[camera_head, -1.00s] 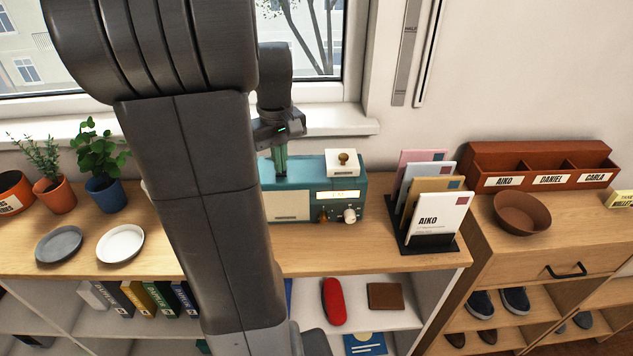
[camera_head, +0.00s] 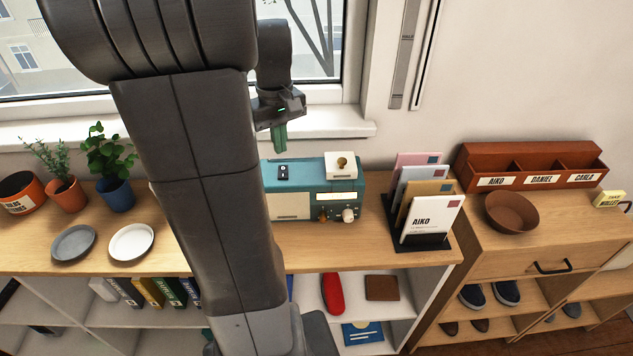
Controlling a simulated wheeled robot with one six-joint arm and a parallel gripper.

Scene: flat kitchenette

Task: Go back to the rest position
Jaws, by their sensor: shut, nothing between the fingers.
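My gripper (camera_head: 280,140) hangs above the teal radio with its green fingers pointing down. It is shut and empty, with a gap between its fingertips and the radio's top. The teal radio (camera_head: 291,205) stands on the wooden shelf top against the wall, its left part hidden behind my arm. On its top lie a small dark device (camera_head: 284,173) at the left and a cream box with a round hollow (camera_head: 341,165) at the right. My arm crosses the middle of the view.
A rack of envelopes (camera_head: 427,217) stands right of the radio. A brown bowl (camera_head: 512,213) and a red-brown name-labelled organizer (camera_head: 533,166) are on the right cabinet. Plates (camera_head: 131,242) and potted plants (camera_head: 116,194) stand at the left. The window is behind my arm.

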